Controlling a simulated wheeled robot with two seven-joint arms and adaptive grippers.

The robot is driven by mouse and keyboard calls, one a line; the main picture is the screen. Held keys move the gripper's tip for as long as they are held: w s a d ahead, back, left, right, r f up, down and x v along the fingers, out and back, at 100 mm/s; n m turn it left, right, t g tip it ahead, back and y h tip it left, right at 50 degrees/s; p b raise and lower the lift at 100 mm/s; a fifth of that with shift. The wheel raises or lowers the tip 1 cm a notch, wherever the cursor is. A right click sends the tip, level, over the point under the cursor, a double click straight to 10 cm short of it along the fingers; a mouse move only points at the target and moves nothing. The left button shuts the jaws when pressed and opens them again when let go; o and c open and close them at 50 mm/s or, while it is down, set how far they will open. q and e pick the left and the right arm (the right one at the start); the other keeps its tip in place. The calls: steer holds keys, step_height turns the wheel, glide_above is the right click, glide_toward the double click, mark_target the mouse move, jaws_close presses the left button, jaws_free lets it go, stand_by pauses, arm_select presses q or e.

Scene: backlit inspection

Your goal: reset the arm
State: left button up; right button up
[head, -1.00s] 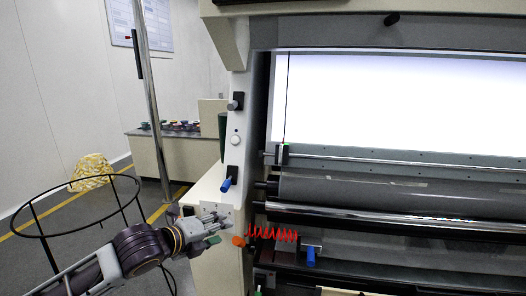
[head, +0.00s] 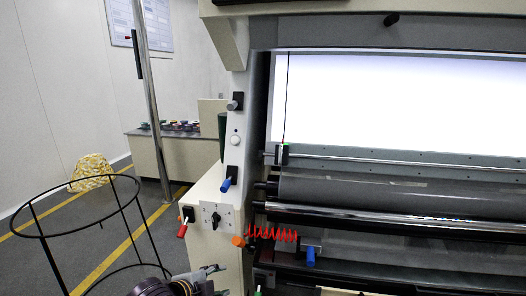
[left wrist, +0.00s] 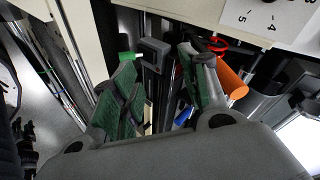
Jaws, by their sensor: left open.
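My left gripper (head: 207,272) is low in the head view, at the bottom edge below the machine's control panel (head: 228,214). Most of my left arm is out of the frame. In the left wrist view the two green-padded fingers (left wrist: 160,90) are spread apart with nothing held between them. The panel has a black rotary knob (head: 215,219) and a red-handled switch (head: 183,228). An orange knob (head: 239,241) stands to the right of the gripper; an orange handle (left wrist: 232,82) shows beside the right finger in the wrist view. My right gripper is not in view.
The inspection machine with its lit white screen (head: 400,100) and grey roller (head: 400,192) fills the right. A red coiled cord (head: 272,234) and blue handle (head: 311,256) are near its front. A black wire hoop stand (head: 75,205) is at left on open floor.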

arm_select(q)
steer(key=s+a+f+n+g+y, duration=0.25)
steer(key=s+a+f+n, duration=0.25)
steer(key=s+f+n, duration=0.35)
steer(key=s+a+f+n+g+y, duration=0.2)
steer(key=s+a+f+n+g, duration=0.15)
steer(key=s+f+n, duration=0.45)
steer(key=s+a+f+m, duration=0.1)
steer(key=a+f, duration=0.1)
steer(key=f, duration=1.3)
steer(key=s+a+f+m, duration=0.1)
steer(key=f, duration=1.4)
steer(key=s+a+f+g, duration=0.1)
steer(key=s+a+f, duration=0.3)
steer(key=s+f, duration=0.6)
steer(key=s+a+f, duration=0.4)
steer(key=s+f, duration=0.7)
steer(key=shift+s+g+y, duration=0.15)
steer(key=shift+g+y, duration=0.2)
steer(key=shift+g, duration=0.05)
steer(key=shift+f, duration=0.1)
steer(key=shift+w, duration=0.2)
